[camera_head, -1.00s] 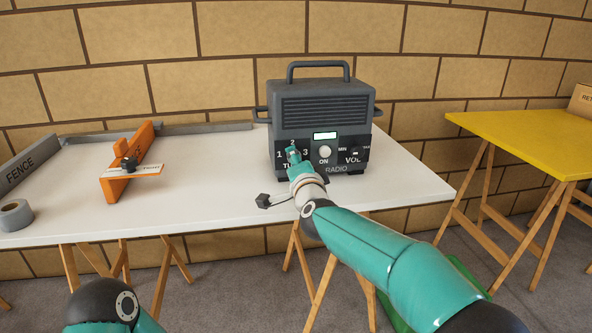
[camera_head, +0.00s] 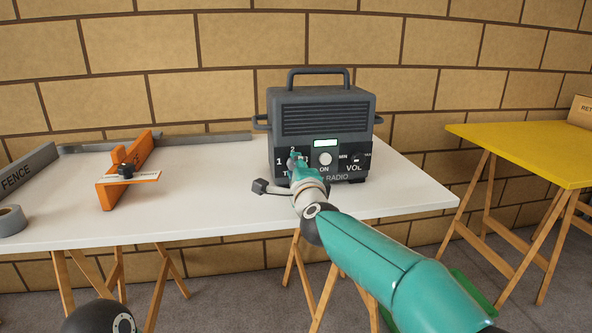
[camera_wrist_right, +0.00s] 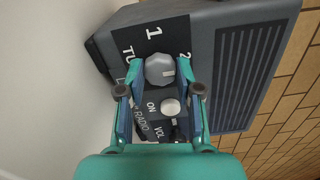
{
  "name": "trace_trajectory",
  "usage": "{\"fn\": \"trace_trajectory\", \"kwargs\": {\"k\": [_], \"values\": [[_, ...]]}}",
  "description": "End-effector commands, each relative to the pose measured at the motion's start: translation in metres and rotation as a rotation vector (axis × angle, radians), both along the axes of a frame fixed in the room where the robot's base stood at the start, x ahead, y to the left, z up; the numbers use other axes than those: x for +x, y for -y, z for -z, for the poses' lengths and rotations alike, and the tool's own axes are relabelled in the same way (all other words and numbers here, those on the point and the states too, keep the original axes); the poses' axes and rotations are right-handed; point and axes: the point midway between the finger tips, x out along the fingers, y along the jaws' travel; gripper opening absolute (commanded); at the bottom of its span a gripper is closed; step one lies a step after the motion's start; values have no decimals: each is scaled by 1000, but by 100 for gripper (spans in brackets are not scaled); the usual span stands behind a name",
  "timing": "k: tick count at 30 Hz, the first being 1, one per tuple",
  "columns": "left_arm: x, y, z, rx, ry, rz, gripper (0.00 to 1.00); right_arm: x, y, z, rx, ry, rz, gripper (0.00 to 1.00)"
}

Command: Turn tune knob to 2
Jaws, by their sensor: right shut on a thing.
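The dark grey radio (camera_head: 320,105) stands on the white table, its front panel facing me. Its tune knob (camera_wrist_right: 157,69) is a grey round dial at the panel's left, with the numbers 1 and 2 visible around it. The 3 is hidden behind my gripper. My right gripper (camera_head: 297,162) is at the knob. In the right wrist view its fingers (camera_wrist_right: 160,78) are shut on the knob's two sides. The knob's pale mark points towards the 2 side, seemingly a little past it towards the hidden 3. My left gripper is out of view.
The ON button (camera_head: 325,158), the lit display (camera_head: 326,143) and the VOL knob (camera_head: 356,158) lie right of the tune knob. A yellow table (camera_head: 520,150) stands at the right.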

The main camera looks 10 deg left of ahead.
Motion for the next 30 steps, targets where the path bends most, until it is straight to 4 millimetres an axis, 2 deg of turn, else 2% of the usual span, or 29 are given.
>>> {"fn": "trace_trajectory", "kwargs": {"k": [1,8,9,12,13,23,30], "values": [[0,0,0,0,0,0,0,2,4,6,0,-9,7,0],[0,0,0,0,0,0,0,2,4,6,-1,-9,7,0],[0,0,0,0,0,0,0,2,4,6,-1,-9,7,41],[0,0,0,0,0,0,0,2,3,6,-2,-8,6,58],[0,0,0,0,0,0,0,2,2,5,-1,-7,5,60],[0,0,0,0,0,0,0,0,1,2,-2,-3,2,60],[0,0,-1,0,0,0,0,-12,5,1,-3,-4,2,60]]}}
